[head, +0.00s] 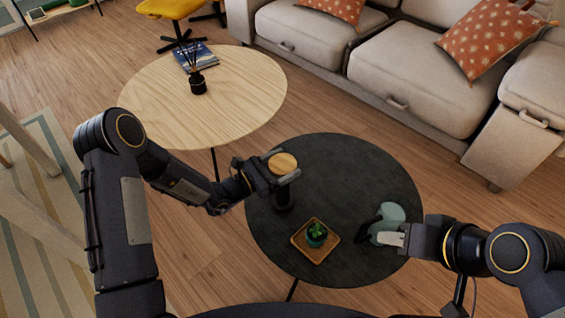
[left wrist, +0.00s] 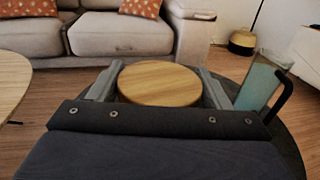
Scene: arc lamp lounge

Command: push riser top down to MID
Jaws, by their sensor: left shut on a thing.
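The riser has a round wooden top (head: 283,163) on a dark stem and base (head: 284,200), standing on the dark round table (head: 340,165). My left gripper (head: 277,176) is shut on the riser top. In the left wrist view the wooden top (left wrist: 160,83) lies between the two fingers (left wrist: 160,88), one on each side. The stem is hidden there, and no MID mark can be made out in either view. My right gripper (head: 388,239) is at the right of the table, close to a teal pitcher; whether its fingers are apart is unclear.
The teal pitcher (head: 392,213) with a dark handle stands on the dark table's right side, also in the left wrist view (left wrist: 257,84). A small potted plant (head: 316,235) sits on a wooden tray (head: 301,247). A light wooden table (head: 240,90) stands behind left, a sofa (head: 420,80) behind right.

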